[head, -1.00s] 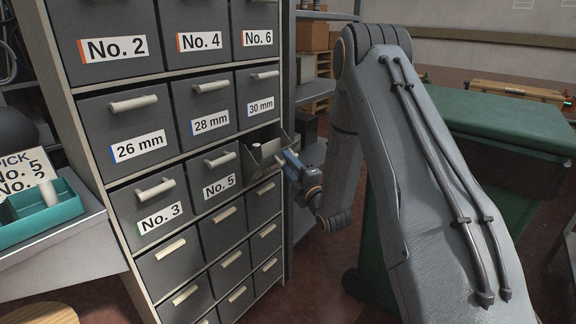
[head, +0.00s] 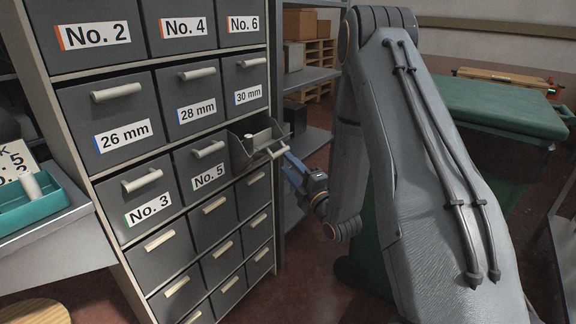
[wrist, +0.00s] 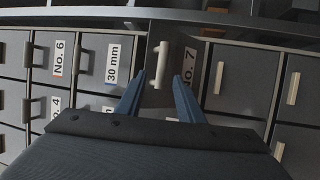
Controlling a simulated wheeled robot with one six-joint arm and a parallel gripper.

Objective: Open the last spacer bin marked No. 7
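The No. 7 bin (head: 243,160) is a grey drawer in the right column, below the 30 mm drawer, and stands pulled out with its inside partly showing. Something pale shows inside it. Its label (wrist: 188,66) reads No. 7 in the wrist view. Its pale bar handle (wrist: 160,62) lies between and just beyond my two blue fingertips. My gripper (wrist: 159,76) is open, with a gap showing on both sides of the handle. In the head view, my gripper (head: 286,157) is at the bin's front, beside the handle.
Closed drawers surround the bin, including No. 5 (head: 207,177), No. 3 (head: 148,209) and 30 mm (head: 247,97). A shelf rack (head: 308,78) stands right behind the cabinet. A teal tray (head: 42,210) sits on a grey surface at left. A green bench (head: 500,105) is at right.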

